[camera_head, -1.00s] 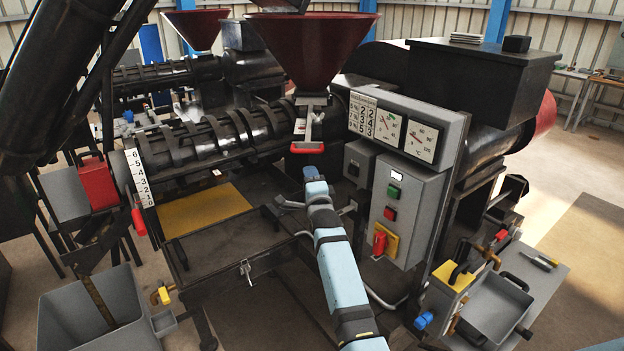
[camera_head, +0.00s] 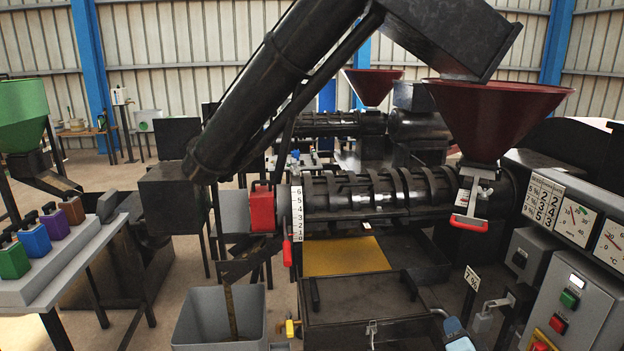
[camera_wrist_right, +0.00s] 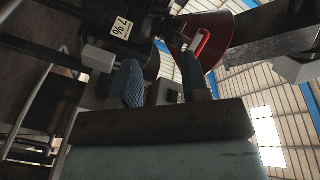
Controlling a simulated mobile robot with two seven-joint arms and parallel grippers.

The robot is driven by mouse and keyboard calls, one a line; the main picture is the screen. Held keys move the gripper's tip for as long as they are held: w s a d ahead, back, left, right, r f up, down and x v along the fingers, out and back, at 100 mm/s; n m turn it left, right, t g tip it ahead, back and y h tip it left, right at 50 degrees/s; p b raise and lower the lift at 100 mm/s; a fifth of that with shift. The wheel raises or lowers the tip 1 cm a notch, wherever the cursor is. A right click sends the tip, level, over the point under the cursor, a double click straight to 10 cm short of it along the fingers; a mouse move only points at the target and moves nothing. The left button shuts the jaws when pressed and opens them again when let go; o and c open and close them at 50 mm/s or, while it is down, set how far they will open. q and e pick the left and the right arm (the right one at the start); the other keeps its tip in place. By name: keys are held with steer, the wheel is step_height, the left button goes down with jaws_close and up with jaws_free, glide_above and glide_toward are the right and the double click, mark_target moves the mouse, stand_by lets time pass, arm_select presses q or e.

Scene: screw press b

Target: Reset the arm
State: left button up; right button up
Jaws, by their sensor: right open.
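My right gripper (camera_head: 458,330) shows only as a small pale blue piece at the bottom edge of the head view, right of centre. The rest of my right arm is cut off there. In the wrist view the right gripper (camera_wrist_right: 163,84) has its two blue-padded fingers apart, with no object held between them. Above and beyond the fingers are a red handle (camera_wrist_right: 203,43) and the underside of a dark red hopper (camera_wrist_right: 207,27). In the head view the red handle (camera_head: 469,223) hangs below the hopper (camera_head: 490,120), apart from the gripper. My left gripper is not in view.
The black screw press (camera_head: 385,190) fills the middle. A grey control cabinet (camera_head: 570,290) stands close on the right. A grey bin (camera_head: 220,315) stands low at left centre. A table (camera_head: 60,265) with several coloured containers stands at far left.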

steer(key=s+a+f+n+g+y, duration=0.2)
steer(key=s+a+f+n, duration=0.3)
steer(key=s, duration=0.6)
steer(key=s+a+f+n+g+y, duration=0.2)
steer(key=s+a+f+n, duration=0.3)
steer(key=s, duration=0.6)
steer(key=s+a+f+n+g+y, duration=0.2)
steer(key=s+a+f+n, duration=0.3)
steer(key=s, duration=0.6)
steer(key=shift+s+a+f, duration=0.2)
steer(key=shift+s+f, duration=0.05)
steer(key=shift+f, duration=0.05)
